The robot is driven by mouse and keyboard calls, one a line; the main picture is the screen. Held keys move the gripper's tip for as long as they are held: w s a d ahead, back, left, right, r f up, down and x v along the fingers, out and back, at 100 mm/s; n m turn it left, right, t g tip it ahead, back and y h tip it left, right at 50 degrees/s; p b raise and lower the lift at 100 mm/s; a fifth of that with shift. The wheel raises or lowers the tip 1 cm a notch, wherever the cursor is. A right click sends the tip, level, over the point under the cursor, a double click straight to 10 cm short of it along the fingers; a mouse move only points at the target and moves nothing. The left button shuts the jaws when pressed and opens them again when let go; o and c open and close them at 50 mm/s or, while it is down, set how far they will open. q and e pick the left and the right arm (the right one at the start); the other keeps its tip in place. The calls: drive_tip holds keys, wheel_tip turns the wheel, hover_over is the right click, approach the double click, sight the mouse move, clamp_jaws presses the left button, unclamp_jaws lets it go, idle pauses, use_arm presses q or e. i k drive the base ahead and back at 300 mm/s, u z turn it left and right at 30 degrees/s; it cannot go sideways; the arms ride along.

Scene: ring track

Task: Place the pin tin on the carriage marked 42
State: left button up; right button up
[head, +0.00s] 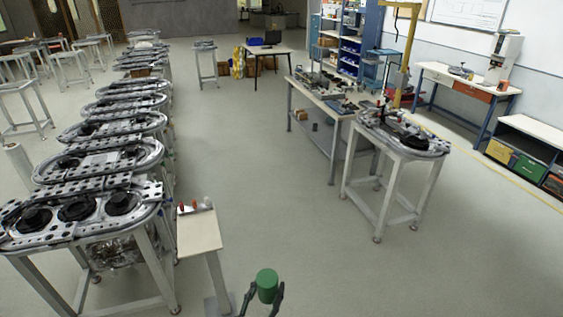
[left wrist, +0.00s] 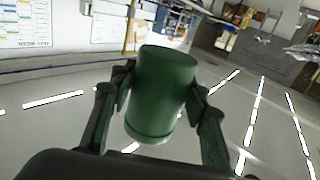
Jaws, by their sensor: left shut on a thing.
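My left gripper (head: 264,291) is shut on a green cylinder, the pin tin (head: 267,279), at the bottom of the head view. In the left wrist view the pin tin (left wrist: 163,95) sits between the two fingers of the left gripper (left wrist: 160,100), slightly tilted in the picture. It is held above the floor, clear of any table. A ring track (head: 410,138) lies on a white-legged stand at the right, and more ring tracks (head: 100,158) stand in a row at the left. No number 42 is readable on any carriage. My right gripper is not in view.
A small pale stand (head: 198,235) with small red-and-white items is left of the gripper. A long workbench (head: 322,92) stands behind the right ring track. The grey floor (head: 280,190) between the left row and the right stand is clear.

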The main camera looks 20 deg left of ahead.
sight(152, 190)
drive_tip(key=u, duration=0.1)
drive_tip(key=i, duration=2)
drive_tip(key=u, duration=1)
drive_tip(key=i, duration=1.1)
drive_tip(key=u, duration=1.6)
drive_tip(key=i, duration=0.6)
drive_tip(key=u, duration=0.45)
